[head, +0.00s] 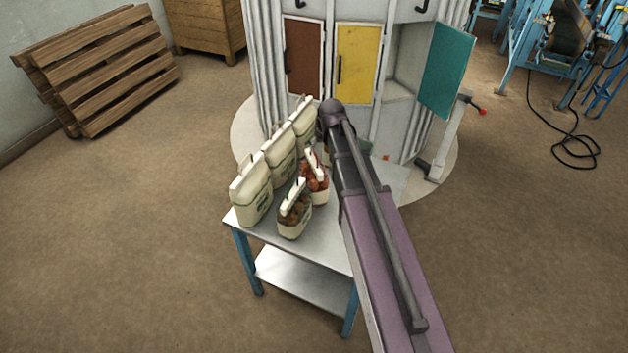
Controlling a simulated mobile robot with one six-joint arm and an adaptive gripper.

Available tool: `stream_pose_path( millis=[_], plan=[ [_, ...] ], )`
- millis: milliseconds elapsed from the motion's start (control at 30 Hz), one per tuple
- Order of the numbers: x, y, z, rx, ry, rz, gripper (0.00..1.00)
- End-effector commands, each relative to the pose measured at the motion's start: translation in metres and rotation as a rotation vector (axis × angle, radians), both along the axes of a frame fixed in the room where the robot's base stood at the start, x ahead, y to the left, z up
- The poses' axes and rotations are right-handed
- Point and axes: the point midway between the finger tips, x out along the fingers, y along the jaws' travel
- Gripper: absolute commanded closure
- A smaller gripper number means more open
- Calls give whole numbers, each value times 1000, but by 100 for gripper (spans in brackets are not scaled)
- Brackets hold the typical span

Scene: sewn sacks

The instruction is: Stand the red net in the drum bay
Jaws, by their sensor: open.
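A small net sack with red contents (318,186) stands on the metal table, with a pale top band. It is close to the left of my arm, which may hide part of its right side. The pale drum (270,60) stands behind the table. Its bay (402,75) at the right is open, with a teal door (447,70) swung out to the right; my arm does not cover this opening. Brown (304,58) and yellow (358,62) doors are shut. My gripper cannot be made out; my arm hides the area beyond it.
Several large cream sacks (252,190) line the table's (325,255) left edge. A net sack with brown contents (294,212) stands in front of the red one. A pallet (98,70) leans at the left wall. A black cable (572,150) lies on the right floor.

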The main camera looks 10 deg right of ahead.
Motion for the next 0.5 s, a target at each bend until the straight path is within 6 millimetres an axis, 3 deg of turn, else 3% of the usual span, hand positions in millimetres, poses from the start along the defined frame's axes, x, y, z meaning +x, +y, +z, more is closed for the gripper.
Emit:
stream_pose_path(
  millis=[267,500],
  plan=[
    [1,1,-4,0,1,0,31],
    [7,2,-20,-1,1,1,31]
  ],
)
